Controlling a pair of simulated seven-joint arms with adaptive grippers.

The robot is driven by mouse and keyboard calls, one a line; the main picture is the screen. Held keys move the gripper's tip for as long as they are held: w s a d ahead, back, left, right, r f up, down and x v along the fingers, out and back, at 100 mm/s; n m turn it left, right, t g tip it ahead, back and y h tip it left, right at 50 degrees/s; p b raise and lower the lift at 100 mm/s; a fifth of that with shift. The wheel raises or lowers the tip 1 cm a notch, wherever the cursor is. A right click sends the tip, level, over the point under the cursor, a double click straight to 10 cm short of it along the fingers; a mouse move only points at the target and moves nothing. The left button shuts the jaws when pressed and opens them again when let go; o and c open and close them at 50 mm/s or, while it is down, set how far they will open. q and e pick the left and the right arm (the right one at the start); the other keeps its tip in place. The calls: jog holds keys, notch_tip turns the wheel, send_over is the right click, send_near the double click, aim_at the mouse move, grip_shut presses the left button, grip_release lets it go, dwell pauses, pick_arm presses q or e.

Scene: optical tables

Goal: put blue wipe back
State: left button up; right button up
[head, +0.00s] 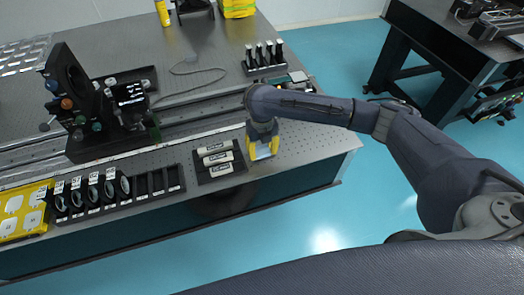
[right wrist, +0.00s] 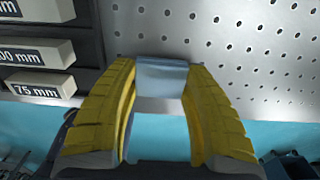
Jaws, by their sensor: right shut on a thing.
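The blue wipe (right wrist: 161,76) is a small grey-blue piece between the yellow fingers of my right gripper in the right wrist view. My right gripper (head: 263,150) is shut on it, low over the front edge of the optical table (head: 314,143), just right of a black tray of labelled white pieces. The wipe also shows pale blue between the fingers in the head view (head: 263,152). I cannot tell whether it touches the table top. My left gripper is not in view.
The black tray (head: 220,176) with labelled white pieces is close left of my right gripper. Black ring holders (head: 95,196) and a yellow case (head: 22,212) line the front edge further left. A black rack of posts (head: 263,58) stands behind. The perforated table top right of the gripper is clear.

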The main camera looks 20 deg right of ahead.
aim_at(262, 150)
jog(key=shift+f, duration=0.3)
jog(key=shift+f, duration=0.1)
jog(key=o, duration=1.2)
notch_tip(262, 150, up, 12)
jog(key=shift+r, duration=0.1)
